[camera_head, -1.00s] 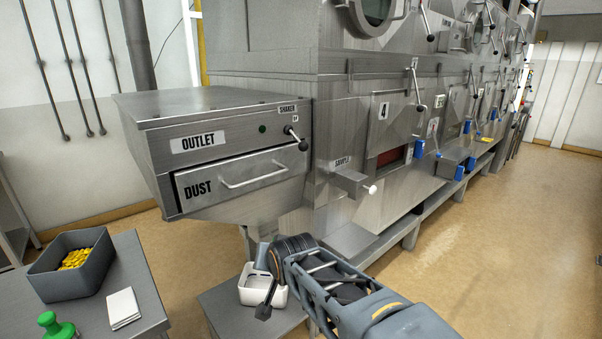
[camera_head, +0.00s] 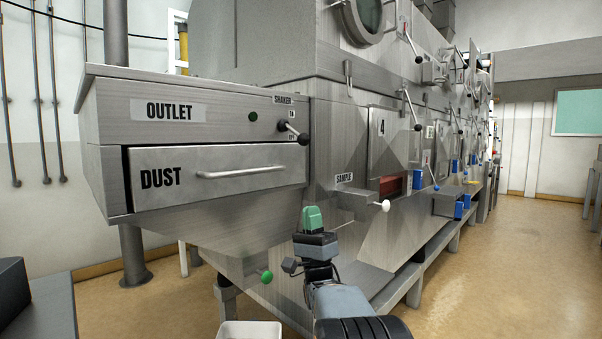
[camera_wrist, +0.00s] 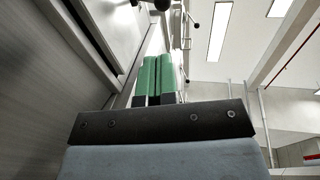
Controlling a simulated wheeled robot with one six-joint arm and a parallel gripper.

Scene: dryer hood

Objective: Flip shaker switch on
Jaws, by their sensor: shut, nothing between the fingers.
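The shaker switch (camera_head: 292,132) is a short lever with a black knob at the right end of the outlet box front, under the small SHAKER label (camera_head: 284,100). Its knob points right and slightly down. A dark green round lamp (camera_head: 253,117) sits left of it. My gripper (camera_head: 313,217) has green fingers, pressed together and empty, pointing up. It is below the switch and slightly right of it in the head view, apart from it. In the wrist view the green fingers (camera_wrist: 158,78) lie side by side. A dark round knob shows near the fingertips there; I cannot tell which one.
The DUST drawer (camera_head: 220,178) with its bar handle is below the switch. The SAMPLE drawer (camera_head: 358,203) with a white knob juts out right of my gripper. A green knob (camera_head: 266,277) hangs below the box. A white bin (camera_head: 250,330) stands at the bottom.

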